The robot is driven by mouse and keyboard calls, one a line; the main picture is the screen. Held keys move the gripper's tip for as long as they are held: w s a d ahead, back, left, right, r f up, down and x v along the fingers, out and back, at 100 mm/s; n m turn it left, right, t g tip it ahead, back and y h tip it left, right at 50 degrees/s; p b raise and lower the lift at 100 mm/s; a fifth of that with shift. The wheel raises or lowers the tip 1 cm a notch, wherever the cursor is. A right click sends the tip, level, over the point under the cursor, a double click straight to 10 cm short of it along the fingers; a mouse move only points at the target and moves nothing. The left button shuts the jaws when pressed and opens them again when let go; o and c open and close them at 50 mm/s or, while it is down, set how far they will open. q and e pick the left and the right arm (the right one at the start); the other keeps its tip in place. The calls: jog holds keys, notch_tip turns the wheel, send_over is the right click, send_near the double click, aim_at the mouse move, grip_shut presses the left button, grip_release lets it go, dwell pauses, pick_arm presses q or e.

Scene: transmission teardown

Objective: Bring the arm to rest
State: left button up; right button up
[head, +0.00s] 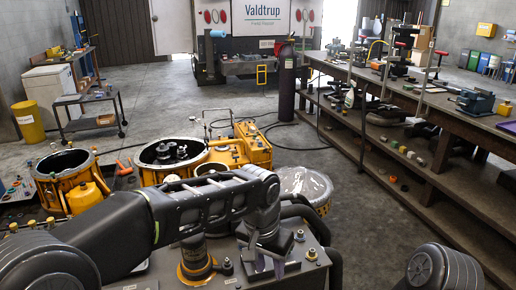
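My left arm reaches in from the left across the foreground. My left gripper (268,266) points down at its end, low over the grey top of the near workbench. Of my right arm, only a rounded dark link shows at the bottom right; the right gripper is out of view.
A yellow-ringed dark part (196,262) stands just left of the gripper on the bench. Open yellow housings (172,160) and a silver round casing (306,186) lie beyond. A long wooden workbench (440,112) runs along the right.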

pick_arm(q)
jog(key=d+f+t+h, duration=0.25)
jog(key=d+f, duration=0.25)
jog(key=f, duration=0.4)
notch_tip(320, 180, down, 11)
jog(key=s+a+n+h, duration=0.1)
jog(key=s+a+n, duration=0.1)
jog(key=s+a, duration=0.1)
jog(key=s+a+f+n+g, duration=0.1)
jog(key=s+a+f+n, duration=0.2)
jog(key=s+a+f, duration=0.3)
jog(key=s+a+f+n+g, duration=0.2)
jog(key=s+a+f, duration=0.4)
jog(key=s+f, duration=0.5)
jog(key=s, duration=0.2)
jog(key=shift+s+n+y, duration=0.35)
jog(key=shift+s+n, duration=0.05)
